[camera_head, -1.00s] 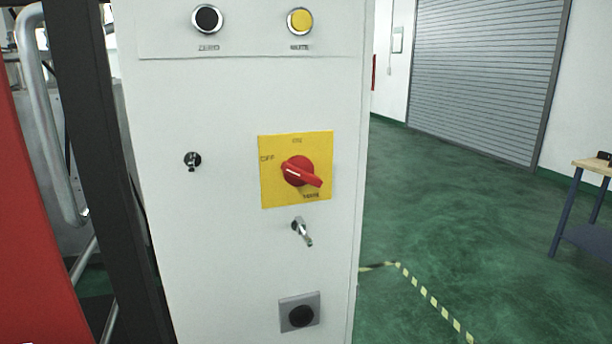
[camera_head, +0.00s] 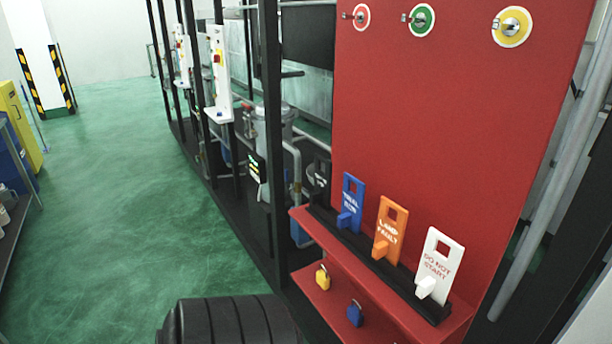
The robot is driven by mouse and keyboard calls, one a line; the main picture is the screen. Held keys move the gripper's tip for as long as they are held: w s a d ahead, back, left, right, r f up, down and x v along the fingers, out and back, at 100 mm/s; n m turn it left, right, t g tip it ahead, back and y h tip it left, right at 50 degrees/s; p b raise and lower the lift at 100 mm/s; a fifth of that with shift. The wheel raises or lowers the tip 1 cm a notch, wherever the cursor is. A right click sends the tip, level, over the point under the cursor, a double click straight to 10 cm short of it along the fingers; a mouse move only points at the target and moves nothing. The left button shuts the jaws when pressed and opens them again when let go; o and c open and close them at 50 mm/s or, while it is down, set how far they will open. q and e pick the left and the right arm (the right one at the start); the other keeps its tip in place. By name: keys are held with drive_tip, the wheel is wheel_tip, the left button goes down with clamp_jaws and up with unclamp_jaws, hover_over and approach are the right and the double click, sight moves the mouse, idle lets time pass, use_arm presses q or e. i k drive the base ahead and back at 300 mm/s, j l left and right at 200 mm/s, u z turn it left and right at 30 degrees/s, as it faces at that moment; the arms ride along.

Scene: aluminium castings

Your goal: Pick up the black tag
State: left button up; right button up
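The black tag (camera_head: 321,179) stands at the far left end of a row of tags, in a black holder (camera_head: 366,258) on a red shelf. It is dark with small pale marks, and it partly blends into the dark frame behind it. To its right stand a blue tag (camera_head: 351,200), an orange tag (camera_head: 390,226) and a white tag (camera_head: 439,262) marked DO NOT START. Neither of my grippers is in view.
A red panel (camera_head: 430,120) with three round key switches rises behind the shelf. A yellow padlock (camera_head: 322,279) and a blue padlock (camera_head: 354,314) are below the tags. Green floor (camera_head: 150,190) is clear to the left. A yellow cabinet (camera_head: 22,128) stands far left.

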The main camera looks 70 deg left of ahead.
sight(321, 195)
drive_tip(key=u, duration=2)
